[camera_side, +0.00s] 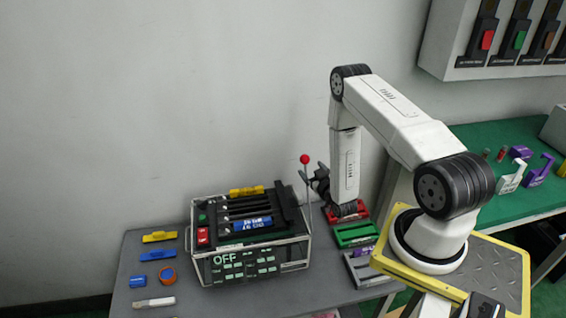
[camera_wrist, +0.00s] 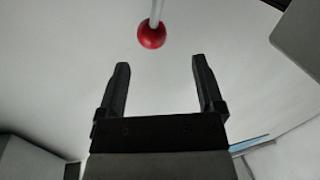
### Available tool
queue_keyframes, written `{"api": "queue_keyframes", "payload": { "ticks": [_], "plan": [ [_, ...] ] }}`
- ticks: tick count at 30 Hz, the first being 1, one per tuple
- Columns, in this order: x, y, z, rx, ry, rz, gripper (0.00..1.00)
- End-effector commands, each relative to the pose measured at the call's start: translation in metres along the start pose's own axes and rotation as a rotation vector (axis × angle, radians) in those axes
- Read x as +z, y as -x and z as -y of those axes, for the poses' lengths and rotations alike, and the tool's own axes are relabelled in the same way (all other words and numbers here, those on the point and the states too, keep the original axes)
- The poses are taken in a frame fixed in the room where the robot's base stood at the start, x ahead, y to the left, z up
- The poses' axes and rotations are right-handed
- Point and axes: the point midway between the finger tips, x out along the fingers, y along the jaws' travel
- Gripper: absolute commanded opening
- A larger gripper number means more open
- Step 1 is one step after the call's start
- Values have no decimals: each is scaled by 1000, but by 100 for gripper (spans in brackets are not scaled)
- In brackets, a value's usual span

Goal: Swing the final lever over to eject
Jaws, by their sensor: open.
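A lever with a red ball knob (camera_side: 305,159) on a thin upright rod stands at the right end of the box-shaped fixture (camera_side: 250,262), which shows "OFF" on its front. In the side view my gripper (camera_side: 312,180) is just right of the rod, a little below the knob. In the wrist view the red knob (camera_wrist: 151,35) hangs from its pale rod beyond the fingertips, between their lines and left of centre. My gripper (camera_wrist: 158,70) is open and empty there, with a gap to the knob. The rod's lower end is partly hidden by the fixture.
Red and green trays (camera_side: 356,235) lie right of the fixture, below my arm. A wall stands behind; the air above the fixture is clear.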

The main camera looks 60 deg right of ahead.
Motion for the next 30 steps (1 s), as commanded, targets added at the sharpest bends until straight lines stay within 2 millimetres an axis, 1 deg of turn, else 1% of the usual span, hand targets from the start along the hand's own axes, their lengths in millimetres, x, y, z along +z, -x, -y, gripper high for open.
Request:
{"api": "queue_keyframes", "payload": {
  "ticks": [9, 15, 22, 30],
  "plan": [
    [-20, -16, 19, -67, -5, 91, 86],
    [-32, -23, 32, -110, -7, 156, 86],
    [-47, -27, 48, -157, -6, 228, 86],
    [-64, -26, 65, -210, -3, 314, 86]
  ]
}}
